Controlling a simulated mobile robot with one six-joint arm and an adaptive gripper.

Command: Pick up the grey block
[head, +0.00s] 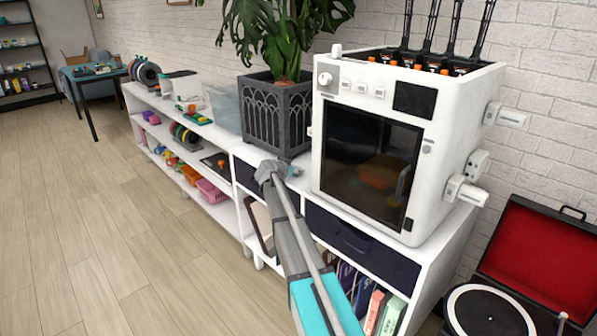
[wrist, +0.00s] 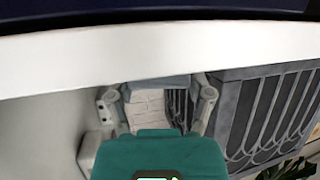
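My gripper (head: 268,172) is just above the white shelf top, in front of the planter and left of the white machine in the head view. In the wrist view my gripper (wrist: 158,92) has its fingers apart, with a blue-grey bar, which looks like the grey block (wrist: 158,82), spanning the gap between the fingertips. Both fingers appear to touch its ends. A small grey shape right of my gripper in the head view is too small to tell apart from the finger.
The grey planter (head: 276,115) with a plant stands close behind my gripper. The white machine (head: 330,125) with a dark window stands to the right. The wooden floor (head: 110,230) is open.

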